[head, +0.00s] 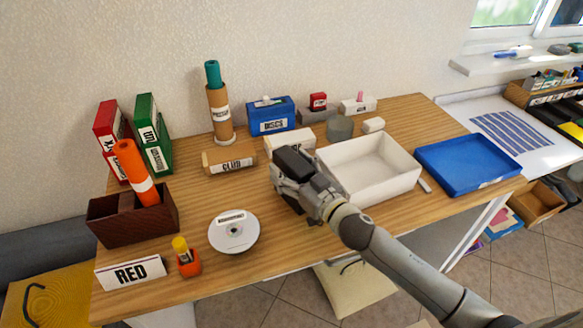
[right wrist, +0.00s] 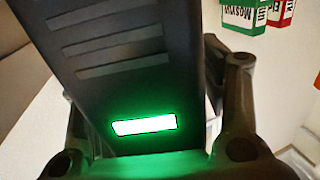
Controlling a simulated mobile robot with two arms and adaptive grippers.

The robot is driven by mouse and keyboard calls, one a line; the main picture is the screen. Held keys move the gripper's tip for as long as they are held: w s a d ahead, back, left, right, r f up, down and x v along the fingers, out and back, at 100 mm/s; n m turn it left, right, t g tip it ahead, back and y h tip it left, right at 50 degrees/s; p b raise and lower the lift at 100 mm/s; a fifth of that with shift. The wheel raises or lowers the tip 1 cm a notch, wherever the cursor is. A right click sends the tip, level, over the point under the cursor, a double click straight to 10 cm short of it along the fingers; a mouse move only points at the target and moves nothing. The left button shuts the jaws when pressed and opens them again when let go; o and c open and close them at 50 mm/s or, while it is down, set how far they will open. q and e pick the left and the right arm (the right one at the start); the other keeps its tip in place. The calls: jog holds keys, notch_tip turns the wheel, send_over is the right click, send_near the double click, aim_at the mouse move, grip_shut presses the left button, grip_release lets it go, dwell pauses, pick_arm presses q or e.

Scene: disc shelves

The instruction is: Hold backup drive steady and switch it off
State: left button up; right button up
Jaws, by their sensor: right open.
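The backup drive (right wrist: 120,85) is a black box with ridged slots and a lit green strip (right wrist: 144,125); it fills the middle of the right wrist view. In the head view its dark body (head: 293,160) shows at the end of my right arm. My right gripper (head: 290,186) is open, with its fingers (right wrist: 237,95) on either side of the drive. I cannot tell whether they touch it. The drive's lower part is hidden behind the gripper in the head view. My left gripper is not in view.
A white tray (head: 410,182) and a blue tray (head: 500,179) lie to the right. A white box (head: 303,140) stands close behind the drive. Bare wood lies around the gripper's left side.

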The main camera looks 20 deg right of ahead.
jog(key=c, duration=1.2)
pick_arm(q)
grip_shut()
pick_arm(e)
jog(key=shift+c, duration=0.6)
dwell(1.5)
